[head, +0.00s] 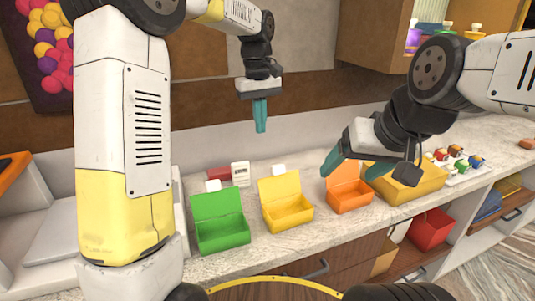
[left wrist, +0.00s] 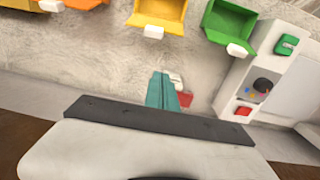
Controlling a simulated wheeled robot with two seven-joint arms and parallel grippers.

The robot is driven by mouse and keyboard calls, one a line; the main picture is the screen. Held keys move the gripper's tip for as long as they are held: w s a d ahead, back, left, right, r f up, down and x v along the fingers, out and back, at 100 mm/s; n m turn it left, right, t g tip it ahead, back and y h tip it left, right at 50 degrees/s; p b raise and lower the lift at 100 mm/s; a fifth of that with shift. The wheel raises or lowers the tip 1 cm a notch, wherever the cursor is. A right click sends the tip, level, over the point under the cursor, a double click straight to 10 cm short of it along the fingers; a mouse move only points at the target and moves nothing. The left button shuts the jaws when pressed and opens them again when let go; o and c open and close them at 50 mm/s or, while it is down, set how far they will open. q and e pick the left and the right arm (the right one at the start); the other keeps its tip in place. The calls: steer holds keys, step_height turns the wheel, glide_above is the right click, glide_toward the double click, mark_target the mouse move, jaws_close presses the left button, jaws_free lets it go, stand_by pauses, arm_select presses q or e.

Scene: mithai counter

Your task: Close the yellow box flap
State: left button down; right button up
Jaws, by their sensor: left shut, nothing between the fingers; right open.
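The yellow box (head: 287,214) stands on the counter between a green box and an orange box. Its flap (head: 279,186) stands raised at the back, leaning away from the open inside, with a white tab (head: 279,169) at its top edge. The flap and tab also show at the top of the left wrist view (left wrist: 153,32). My left gripper (head: 261,128) is shut and empty, pointing down above and behind the yellow box, apart from it. It also shows in the left wrist view (left wrist: 161,78). My right gripper (head: 350,170) is open above the orange box, to the right of the yellow box.
The green box (head: 222,237) and orange box (head: 350,202) also have raised flaps. A larger yellow container (head: 412,187) and a tray of small items (head: 458,162) stand to the right. A white device (left wrist: 262,82) lies beside the green box. The wall rises behind the counter.

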arm_select(q)
steer(key=w+f, duration=0.1)
glide_above(280, 182)
steer(key=w+a, duration=0.3)
steer(key=shift+f, duration=4.35)
steer(key=shift+n, duration=0.3)
